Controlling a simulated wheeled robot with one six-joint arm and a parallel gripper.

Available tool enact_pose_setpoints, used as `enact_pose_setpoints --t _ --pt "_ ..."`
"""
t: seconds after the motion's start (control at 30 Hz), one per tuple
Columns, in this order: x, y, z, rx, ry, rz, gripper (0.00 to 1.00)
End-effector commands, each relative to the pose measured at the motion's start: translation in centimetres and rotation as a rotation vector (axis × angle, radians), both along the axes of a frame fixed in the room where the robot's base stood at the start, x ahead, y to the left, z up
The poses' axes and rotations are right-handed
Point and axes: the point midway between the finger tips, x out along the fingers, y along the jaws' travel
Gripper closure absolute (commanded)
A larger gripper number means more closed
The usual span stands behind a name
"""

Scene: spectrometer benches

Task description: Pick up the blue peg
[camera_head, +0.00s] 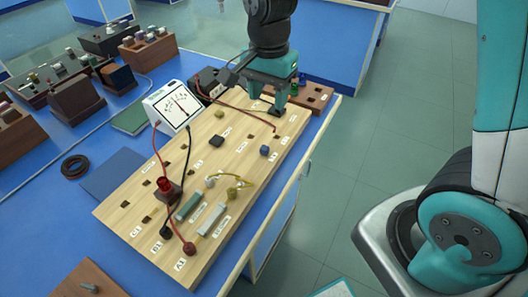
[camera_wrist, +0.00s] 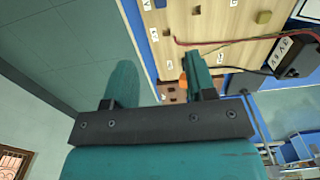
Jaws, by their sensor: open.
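A small blue piece (camera_head: 264,150), which may be the blue peg, stands on the wooden board (camera_head: 238,137) right of its middle. Another small blue spot (camera_head: 302,78) shows at the brown block (camera_head: 318,97) behind the board, partly hidden by my arm. I cannot tell which is the peg. My gripper (camera_head: 278,106) is over the board's far end, near the brown block and apart from the blue piece on the board. In the wrist view my gripper (camera_wrist: 160,82) is open with its fingers apart. A small orange piece (camera_wrist: 183,88) shows beside the right finger.
A white meter (camera_head: 172,106) stands at the board's left edge, with red and black leads across the board. Open floor (camera_head: 345,170) lies right of the table.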

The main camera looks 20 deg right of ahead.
Motion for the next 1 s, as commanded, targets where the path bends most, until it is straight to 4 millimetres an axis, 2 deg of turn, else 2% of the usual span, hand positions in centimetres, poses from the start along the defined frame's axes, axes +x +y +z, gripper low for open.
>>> enact_pose_setpoints --t 0.03,0.2,0.33,0.63,0.83,1.0 --pt "-0.1 0.0 -1.3 -0.002 0.007 0.002 0.49" --pt "-0.2 0.2 -5.2 -0.001 0.008 0.006 0.49" --pt "-0.1 0.2 -7.6 0.000 0.005 0.007 0.49" --pt "-0.1 0.3 -10.2 0.001 0.004 0.008 0.49" --pt "0.0 0.6 -13.3 0.001 0.004 0.008 0.49" --pt "0.0 0.6 -14.5 0.002 0.000 0.008 0.49"
